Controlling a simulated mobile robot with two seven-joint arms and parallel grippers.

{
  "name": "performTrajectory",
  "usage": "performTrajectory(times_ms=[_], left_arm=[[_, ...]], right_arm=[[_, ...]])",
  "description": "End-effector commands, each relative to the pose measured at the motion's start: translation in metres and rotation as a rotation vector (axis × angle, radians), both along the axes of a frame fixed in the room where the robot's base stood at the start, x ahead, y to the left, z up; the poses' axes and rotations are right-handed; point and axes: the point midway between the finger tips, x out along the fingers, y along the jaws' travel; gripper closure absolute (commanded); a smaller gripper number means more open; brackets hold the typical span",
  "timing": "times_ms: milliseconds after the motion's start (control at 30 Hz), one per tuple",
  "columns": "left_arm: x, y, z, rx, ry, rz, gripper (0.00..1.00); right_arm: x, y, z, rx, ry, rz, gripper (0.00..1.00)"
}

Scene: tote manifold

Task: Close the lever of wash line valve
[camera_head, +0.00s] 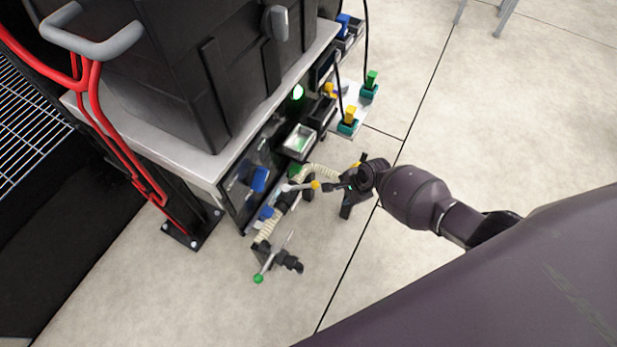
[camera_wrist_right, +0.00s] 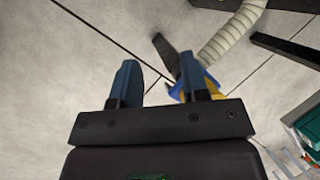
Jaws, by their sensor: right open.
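Two valve levers show low beside the cart in the head view. One is a pale lever with a yellow ball knob (camera_head: 315,185); the other is a thin lever with a green ball knob (camera_head: 258,279). I cannot tell which belongs to the wash line valve. My right gripper (camera_head: 340,187) is just right of the yellow knob. In the right wrist view its two blue fingers (camera_wrist_right: 157,70) are apart, with nothing clearly held between them. A yellow and blue part (camera_wrist_right: 210,84) shows beside and partly behind the right-hand finger. My left gripper is not in view.
A ribbed cream hose (camera_head: 318,171) runs by the valves and also shows in the right wrist view (camera_wrist_right: 232,34). The cart (camera_head: 180,160) carries a black tote (camera_head: 215,75). Red hoses (camera_head: 120,150) hang at left. The floor at front is clear.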

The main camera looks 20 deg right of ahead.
Motion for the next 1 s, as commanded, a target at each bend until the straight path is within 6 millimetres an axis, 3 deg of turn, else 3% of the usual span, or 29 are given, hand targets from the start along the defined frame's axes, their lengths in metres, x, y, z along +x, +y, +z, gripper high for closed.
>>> performTrajectory(times_ms=[133, 367, 1000], left_arm=[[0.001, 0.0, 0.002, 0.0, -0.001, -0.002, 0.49], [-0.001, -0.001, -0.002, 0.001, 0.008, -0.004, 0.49], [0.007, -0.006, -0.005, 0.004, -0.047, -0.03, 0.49]], right_arm=[[0.003, 0.007, 0.009, 0.094, 0.029, -0.147, 0.59], [0.009, 0.017, 0.009, 0.125, 0.041, -0.192, 0.59], [0.074, 0.1, 0.005, 0.121, 0.046, -0.187, 0.59]])
